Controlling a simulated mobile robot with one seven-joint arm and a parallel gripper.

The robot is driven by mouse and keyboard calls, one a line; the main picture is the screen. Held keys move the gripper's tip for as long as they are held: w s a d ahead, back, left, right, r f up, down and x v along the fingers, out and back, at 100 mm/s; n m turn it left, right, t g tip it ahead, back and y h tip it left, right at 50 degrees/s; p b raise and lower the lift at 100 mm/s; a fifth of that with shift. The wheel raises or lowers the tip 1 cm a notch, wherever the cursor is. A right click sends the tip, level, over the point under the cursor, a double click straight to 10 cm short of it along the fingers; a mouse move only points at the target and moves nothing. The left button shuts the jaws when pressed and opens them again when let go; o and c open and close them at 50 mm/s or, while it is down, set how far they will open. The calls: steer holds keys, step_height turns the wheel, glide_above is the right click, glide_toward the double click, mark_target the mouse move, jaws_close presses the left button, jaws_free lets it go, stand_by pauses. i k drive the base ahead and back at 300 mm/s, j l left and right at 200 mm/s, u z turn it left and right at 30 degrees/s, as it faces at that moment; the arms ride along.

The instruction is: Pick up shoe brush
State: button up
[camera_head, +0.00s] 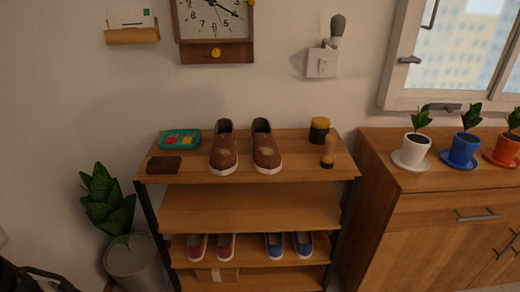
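Two things on the top board of the wooden shoe rack (200,205) could be the shoe brush. One is a small upright tan piece with a rounded top and dark base (328,153), at the right end in front of a black and yellow jar (319,130). The other is a flat dark brown block (163,165) at the left front edge. They are too small to tell which is the brush. I cannot make out my gripper in this view.
Brown shoes (224,148) with pale patches stand mid-board, beside a teal tray (180,139) of coloured pieces. Red and blue shoes sit on a lower shelf. A potted plant (108,205) stands left; a cabinet (440,185) with potted plants stands right. Dark parts show at bottom left.

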mark_target(327, 158)
steer(key=i+l+z, duration=0.15)
steer(key=l, duration=0.2)
steer(key=i+l+z, duration=0.1)
steer(key=l, duration=0.3)
steer(key=i+l+z, duration=0.15)
steer(key=i, duration=0.2)
steer(key=i+l+z, duration=0.15)
steer(key=i, duration=0.15)
